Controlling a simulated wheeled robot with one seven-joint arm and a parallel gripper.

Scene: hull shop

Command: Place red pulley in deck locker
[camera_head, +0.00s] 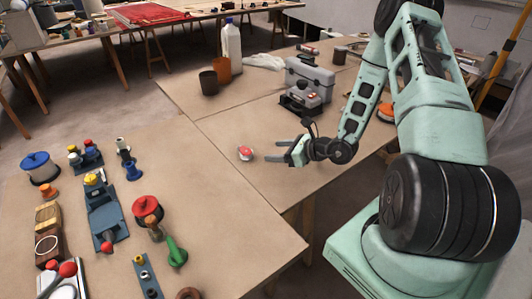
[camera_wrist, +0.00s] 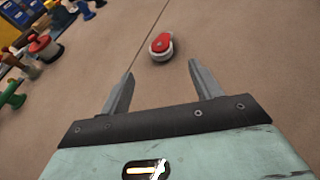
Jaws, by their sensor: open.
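The red pulley (camera_head: 245,153), red with a pale grey body, lies on the brown tabletop. In the wrist view the pulley (camera_wrist: 161,45) is just beyond the fingertips, roughly centred between them. My gripper (camera_head: 274,151) is open and empty, low over the table and to the right of the pulley; its two fingers (camera_wrist: 160,70) point towards it without touching. A grey box (camera_head: 310,78) stands farther back, with a smaller dark-and-grey piece (camera_head: 302,99) in front of it. I cannot tell for certain which is the deck locker, or whether it is open.
A white bottle (camera_head: 231,47), an orange cup (camera_head: 221,70) and a dark cup (camera_head: 208,83) stand at the back left. Several fittings, including a red-topped spool (camera_head: 147,208) and a green cleat (camera_head: 175,252), crowd the near left table. The tabletop around the pulley is clear.

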